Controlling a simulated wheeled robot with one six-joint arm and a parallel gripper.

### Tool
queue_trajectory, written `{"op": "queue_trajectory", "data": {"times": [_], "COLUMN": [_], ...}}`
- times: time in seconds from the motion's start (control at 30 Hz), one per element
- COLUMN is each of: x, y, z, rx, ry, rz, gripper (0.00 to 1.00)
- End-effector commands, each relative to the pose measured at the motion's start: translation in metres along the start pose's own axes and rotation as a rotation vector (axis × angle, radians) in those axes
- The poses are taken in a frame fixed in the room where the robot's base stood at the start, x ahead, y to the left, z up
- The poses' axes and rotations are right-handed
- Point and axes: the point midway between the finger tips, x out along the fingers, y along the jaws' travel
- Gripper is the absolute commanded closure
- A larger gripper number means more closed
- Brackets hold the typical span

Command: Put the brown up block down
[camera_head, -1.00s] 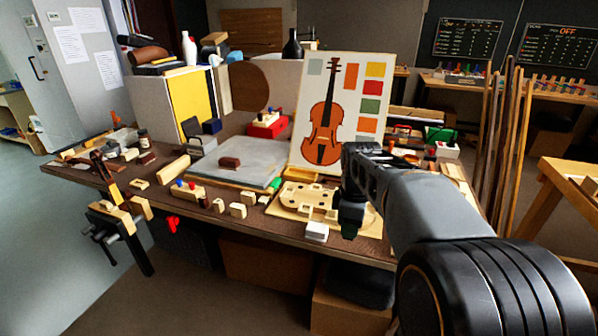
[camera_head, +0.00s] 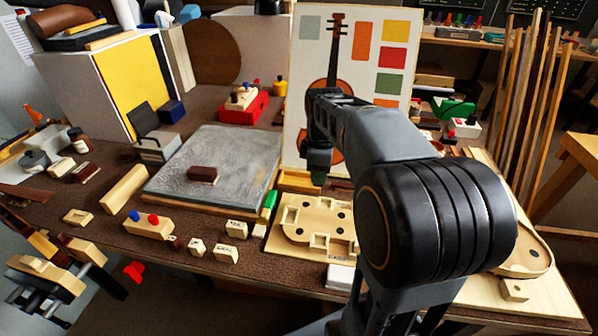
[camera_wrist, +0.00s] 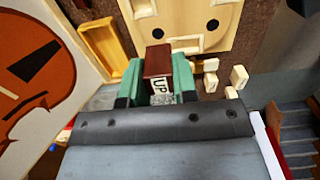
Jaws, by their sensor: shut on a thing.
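My gripper (camera_wrist: 158,82) has green fingers and is shut on a brown block (camera_wrist: 158,60) with a pale side marked "UP" in the wrist view. The block is held between the two fingers. In the head view my gripper (camera_head: 318,176) hangs in front of the violin picture board, above the back edge of the pale wooden form; the held block is hidden there. Another brown block (camera_head: 202,175) lies on the grey slab (camera_head: 235,155), left of my gripper; I cannot read any mark on it.
The pale wooden form (camera_head: 287,238) with cut-outs lies on the bench, with small pale blocks (camera_head: 236,229) and a green piece (camera_head: 270,199) to its left. The violin board (camera_head: 310,60) stands behind my gripper. Much of the grey slab is bare.

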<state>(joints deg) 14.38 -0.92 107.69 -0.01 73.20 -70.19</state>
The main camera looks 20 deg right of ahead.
Motion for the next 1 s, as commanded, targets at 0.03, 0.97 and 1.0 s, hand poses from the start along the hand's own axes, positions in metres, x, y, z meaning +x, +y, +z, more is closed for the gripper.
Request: {"op": "queue_trajectory", "data": {"times": [0.03, 0.97, 1.0], "x": [0.006, 0.094, 0.097], "y": [0.009, 0.120, 0.123], "z": [-0.002, -0.039, -0.040], "rx": [0.000, -0.004, -0.004], "ry": [-0.002, -0.001, -0.001], "rz": [-0.004, -0.003, -0.003], "gripper": [0.93, 0.93, 0.93]}}
